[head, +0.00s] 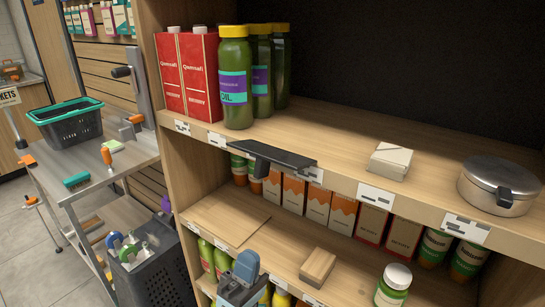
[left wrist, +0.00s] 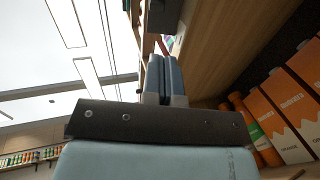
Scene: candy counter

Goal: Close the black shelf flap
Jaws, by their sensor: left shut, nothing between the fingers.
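The black shelf flap (head: 262,152) is at the front edge of the upper wooden shelf. It sticks out from the edge, roughly level, with a dark piece hanging under its left part. My left gripper (head: 246,264) is in front of the lower shelf, below the flap and apart from it in the head view. In the left wrist view its blue-grey fingers (left wrist: 165,78) are together with nothing between them. A dark part past the fingertips (left wrist: 162,16) may be the flap's underside. My right gripper is not in view.
Red cartons (head: 188,75) and green bottles (head: 235,80) stand on the upper shelf. A white box (head: 389,161) and a steel pot (head: 497,185) are to the right. Orange cartons (head: 305,195) and a wooden block (head: 318,266) are below. A metal cart with a basket (head: 68,125) stands left.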

